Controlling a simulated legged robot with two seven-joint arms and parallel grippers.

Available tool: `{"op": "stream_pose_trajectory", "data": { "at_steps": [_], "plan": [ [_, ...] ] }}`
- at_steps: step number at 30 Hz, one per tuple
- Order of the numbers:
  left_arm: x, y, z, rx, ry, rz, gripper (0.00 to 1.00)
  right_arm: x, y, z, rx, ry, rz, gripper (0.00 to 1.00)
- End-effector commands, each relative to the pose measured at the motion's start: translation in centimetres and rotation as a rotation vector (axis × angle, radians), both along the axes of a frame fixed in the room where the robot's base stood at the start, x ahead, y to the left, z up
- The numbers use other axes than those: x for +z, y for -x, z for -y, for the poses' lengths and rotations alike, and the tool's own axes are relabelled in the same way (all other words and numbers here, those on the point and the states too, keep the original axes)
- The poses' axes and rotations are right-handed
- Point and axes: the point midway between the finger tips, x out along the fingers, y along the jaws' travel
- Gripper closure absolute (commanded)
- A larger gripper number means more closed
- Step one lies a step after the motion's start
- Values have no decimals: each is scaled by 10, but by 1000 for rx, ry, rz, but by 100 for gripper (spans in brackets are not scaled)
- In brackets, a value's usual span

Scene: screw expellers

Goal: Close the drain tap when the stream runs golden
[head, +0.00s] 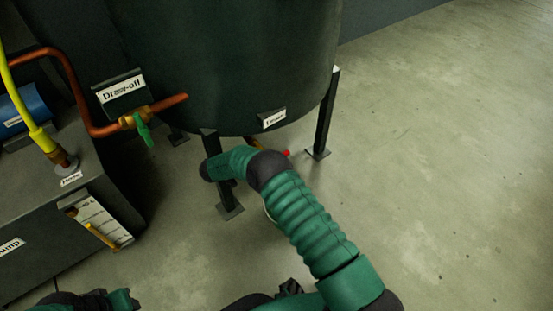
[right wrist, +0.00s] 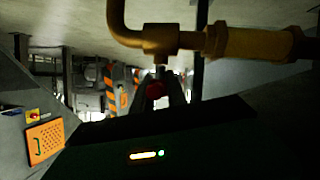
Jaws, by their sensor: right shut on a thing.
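The dark tank (head: 230,60) stands on legs, with a small, hard-to-read label (head: 273,118) low on its wall. A red tap handle (head: 286,153) shows below that label, partly behind my right arm. In the right wrist view the red handle (right wrist: 155,90) sits at my right gripper (right wrist: 160,96), which is shut on it. Above it are a brass-coloured pipe fitting (right wrist: 160,40) and a yellowish-brown cylindrical section (right wrist: 250,43); I cannot tell whether that section is clear. No stream is distinguishable. At the bottom left, my left gripper (head: 120,299) shows only in part.
A draw-off valve with a green handle (head: 145,134) sits on a copper pipe (head: 75,90) at left. A dark pump box (head: 50,220) with a yellow hose (head: 20,105) stands beside it. Tank legs (head: 322,115) flank the arm. The floor at right is clear.

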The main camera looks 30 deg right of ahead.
Motion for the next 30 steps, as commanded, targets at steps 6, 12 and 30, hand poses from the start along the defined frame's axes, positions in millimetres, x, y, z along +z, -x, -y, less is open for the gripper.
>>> {"op": "stream_pose_trajectory", "data": {
  "at_steps": [6,12,30],
  "plan": [
    [0,0,0,0,0,0,64,-2,2,0,-4,-3,-6,100],
    [0,0,0,0,0,0,64,-1,1,0,-2,-2,-4,62],
    [37,0,0,0,0,0,64,30,-3,-64,3,-3,-2,62]
  ]
}}
